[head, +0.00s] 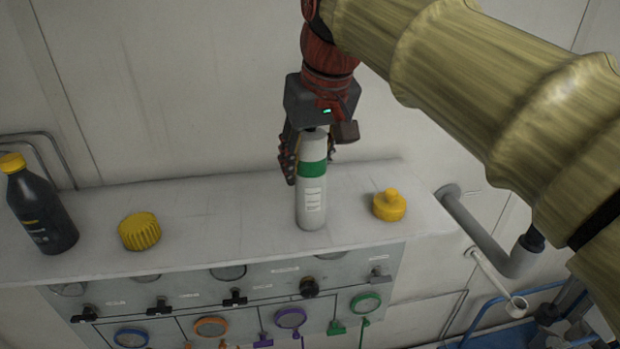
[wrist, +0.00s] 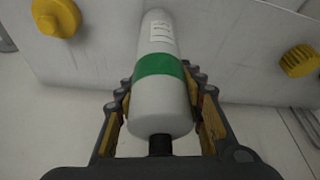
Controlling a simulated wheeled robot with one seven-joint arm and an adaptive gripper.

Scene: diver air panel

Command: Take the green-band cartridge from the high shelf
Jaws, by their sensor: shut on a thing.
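The green-band cartridge (head: 312,192) is a pale grey cylinder with a green band near its top and a white label below. In the head view it stands upright at the high shelf (head: 190,200), its bottom near the front edge; I cannot tell whether it still touches the surface. My gripper (head: 308,158) comes from above and is shut on its upper part. In the wrist view the cartridge (wrist: 160,85) lies between both fingers (wrist: 162,105), with its dark neck toward my palm.
A yellow knobbed cap (head: 389,206) sits right of the cartridge. A ridged yellow cap (head: 140,232) and a dark bottle with yellow lid (head: 42,212) stand to the left. Below is a panel with valves and coloured gauges (head: 290,318). A grey pipe (head: 490,235) is at right.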

